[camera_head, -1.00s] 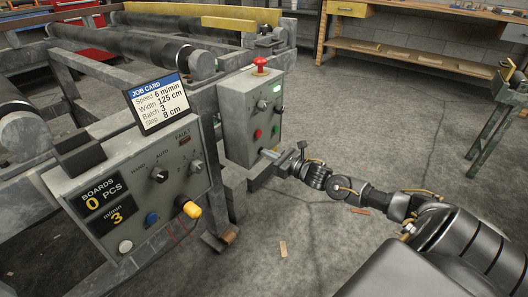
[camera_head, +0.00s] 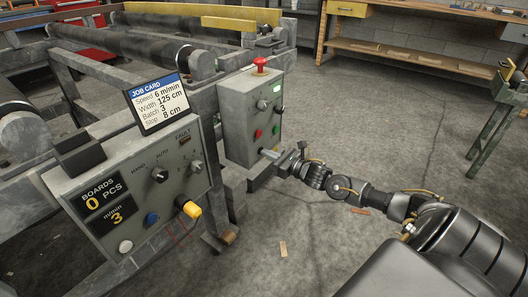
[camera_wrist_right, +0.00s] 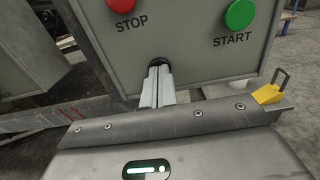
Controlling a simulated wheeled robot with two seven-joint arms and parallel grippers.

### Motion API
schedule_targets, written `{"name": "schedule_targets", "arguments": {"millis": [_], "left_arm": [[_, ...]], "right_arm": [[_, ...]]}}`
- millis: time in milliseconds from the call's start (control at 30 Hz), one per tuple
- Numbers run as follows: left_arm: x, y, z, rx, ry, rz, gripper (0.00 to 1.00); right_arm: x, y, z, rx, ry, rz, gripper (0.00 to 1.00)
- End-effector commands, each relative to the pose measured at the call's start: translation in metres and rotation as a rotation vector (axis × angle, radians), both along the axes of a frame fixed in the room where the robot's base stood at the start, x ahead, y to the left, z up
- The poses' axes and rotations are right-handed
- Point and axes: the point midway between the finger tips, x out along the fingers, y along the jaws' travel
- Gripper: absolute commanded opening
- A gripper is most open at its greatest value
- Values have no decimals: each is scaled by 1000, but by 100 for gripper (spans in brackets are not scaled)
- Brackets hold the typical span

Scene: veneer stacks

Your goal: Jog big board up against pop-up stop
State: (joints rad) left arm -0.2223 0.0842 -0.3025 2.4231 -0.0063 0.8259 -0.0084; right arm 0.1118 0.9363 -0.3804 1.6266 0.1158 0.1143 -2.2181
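My right gripper (camera_head: 271,155) reaches in from the right to the low front of the grey control box (camera_head: 236,110). In the right wrist view its two slim silver fingers (camera_wrist_right: 157,88) lie together, and their tips meet a round black control (camera_wrist_right: 158,65) below the red STOP button (camera_wrist_right: 121,5) and green START button (camera_wrist_right: 239,14). The fingertips cover part of this control, so I cannot tell whether it is pressed. No big board or pop-up stop can be made out in these views. My left gripper is out of view.
A larger panel (camera_head: 142,190) stands at the left, showing 0 boards and 3 m/min, with a job card (camera_head: 158,103) on top. Behind it run dark rollers (camera_head: 125,45) in a grey frame. A workbench (camera_head: 420,57) stands behind. Small wood scraps (camera_head: 283,249) lie on open floor.

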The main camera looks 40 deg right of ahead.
Motion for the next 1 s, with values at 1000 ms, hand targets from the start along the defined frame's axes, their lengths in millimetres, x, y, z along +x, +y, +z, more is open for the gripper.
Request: {"name": "schedule_targets", "arguments": {"millis": [1000], "left_arm": [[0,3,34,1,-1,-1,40]], "right_arm": [[-67,-20,0,0,0,0,0]]}}
